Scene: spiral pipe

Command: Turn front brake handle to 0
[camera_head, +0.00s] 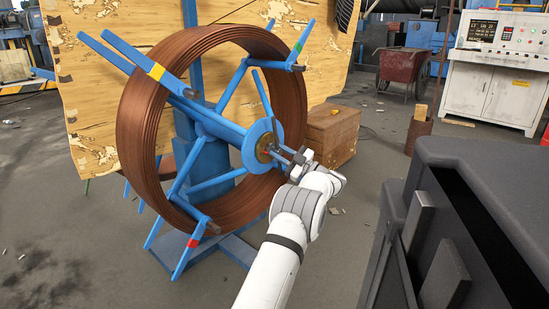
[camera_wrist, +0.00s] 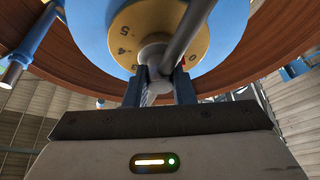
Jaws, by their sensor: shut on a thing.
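The front brake handle is a grey metal rod on a round hub, seen in the wrist view (camera_wrist: 190,32), where the rod runs up and to the right. Behind it is a yellow dial (camera_wrist: 128,22) with numbers; a 5 and a 4 show at its left and what looks like a 0 at its lower right. The brass dial also shows in the head view (camera_head: 264,148), at the centre of the blue reel. My gripper (camera_wrist: 159,78) is shut on the handle at its hub end. In the head view my gripper (camera_head: 291,160) partly hides the handle.
A copper pipe coil (camera_head: 140,110) sits on the blue reel, whose spokes (camera_head: 262,95) stick out around the hub. A wooden crate (camera_head: 332,135) stands behind my gripper. A white control cabinet (camera_head: 495,85) stands at the back right. Open floor lies between.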

